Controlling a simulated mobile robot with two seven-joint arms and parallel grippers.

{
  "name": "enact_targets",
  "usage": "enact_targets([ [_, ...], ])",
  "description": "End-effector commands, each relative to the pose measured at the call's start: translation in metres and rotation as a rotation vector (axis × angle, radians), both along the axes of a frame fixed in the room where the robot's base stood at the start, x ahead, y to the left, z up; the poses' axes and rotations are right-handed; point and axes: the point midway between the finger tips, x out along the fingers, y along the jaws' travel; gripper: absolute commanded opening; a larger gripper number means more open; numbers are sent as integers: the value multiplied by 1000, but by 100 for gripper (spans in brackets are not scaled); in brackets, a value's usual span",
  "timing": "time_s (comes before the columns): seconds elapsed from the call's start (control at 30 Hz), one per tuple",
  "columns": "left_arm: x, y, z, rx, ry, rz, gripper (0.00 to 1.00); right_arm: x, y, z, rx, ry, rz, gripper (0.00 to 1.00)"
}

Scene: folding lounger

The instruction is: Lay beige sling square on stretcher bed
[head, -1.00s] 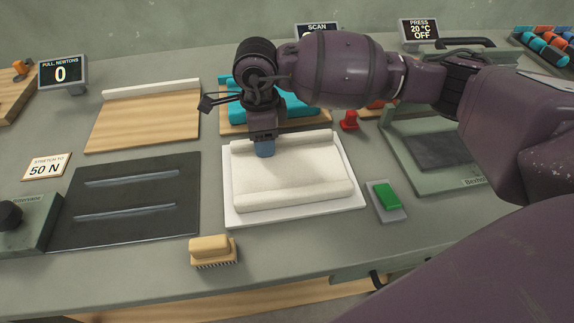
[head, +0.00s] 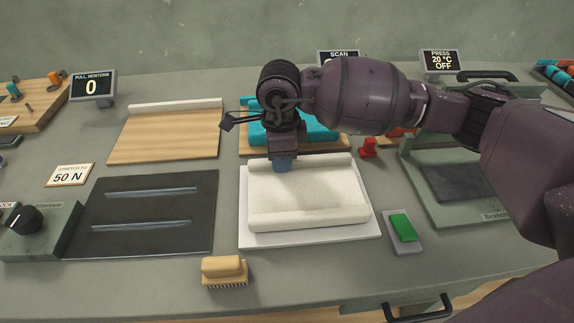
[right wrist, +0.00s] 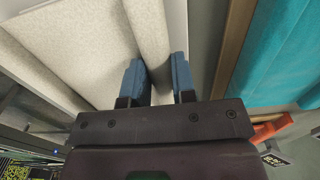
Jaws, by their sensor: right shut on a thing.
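The beige sling (head: 310,192) lies on a white tray (head: 310,241) in the middle of the bench, with a thick rolled edge along its far side and another along its near side. My right gripper (head: 282,167) reaches down onto the far rolled edge and is shut on it. In the right wrist view, its two blue fingers (right wrist: 159,72) sit on either side of that roll, and the sling (right wrist: 85,50) spreads to the left. The stretcher bed (head: 150,212), a dark plate with two pale slotted bars, is bare, left of the tray. My left gripper is out of view.
A brush (head: 224,269) stands at the front edge. A green button (head: 402,227) is right of the tray. A teal sling (head: 315,132) on a wooden board lies behind my gripper. A knob box (head: 38,228) borders the bed's left. The pull display (head: 92,86) reads 0.

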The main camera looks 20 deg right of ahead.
Motion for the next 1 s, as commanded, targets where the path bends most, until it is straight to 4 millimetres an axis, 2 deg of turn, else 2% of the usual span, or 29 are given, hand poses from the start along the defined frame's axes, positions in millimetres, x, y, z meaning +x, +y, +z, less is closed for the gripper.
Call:
enact_targets([
  [0.6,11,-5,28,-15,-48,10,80,0,0,147,1,-9,0,0],
  [0.8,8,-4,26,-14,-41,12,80,0,0,178,1,-5,0,0],
  [1.0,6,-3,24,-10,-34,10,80,0,0,191,1,-2,0,0],
])
